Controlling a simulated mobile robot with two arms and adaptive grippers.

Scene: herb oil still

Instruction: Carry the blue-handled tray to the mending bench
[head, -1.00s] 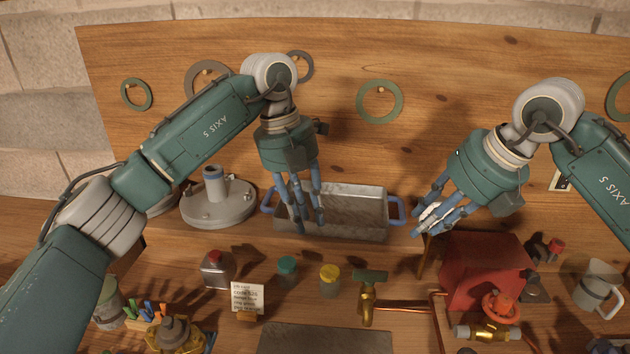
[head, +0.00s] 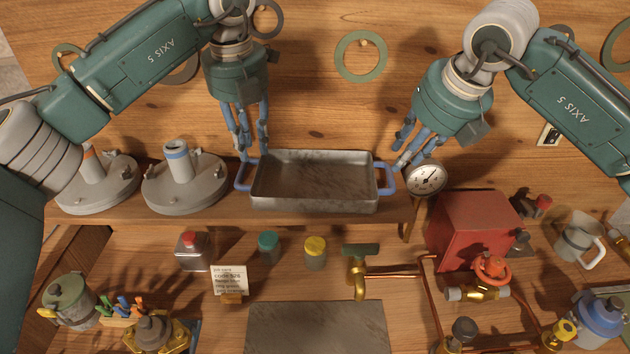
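The grey metal tray (head: 315,205) with blue handles sits empty on a raised wooden shelf against the back panel. Its left handle (head: 241,178) and right handle (head: 388,178) stick out at its ends. My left gripper (head: 254,156) points down at the left handle's far end, its fingers apart. My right gripper (head: 402,160) is just behind and above the right handle, its fingers spread. Neither gripper visibly closes around a handle; touch is unclear. Nothing in view is clearly marked as the mending bench.
Two grey flanged lids (head: 185,192) stand left of the tray. A round gauge (head: 426,179) stands close by the right handle. Below are a red box (head: 475,230), copper pipes, a brass tap (head: 358,275), small jars and a bare grey plate (head: 318,328).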

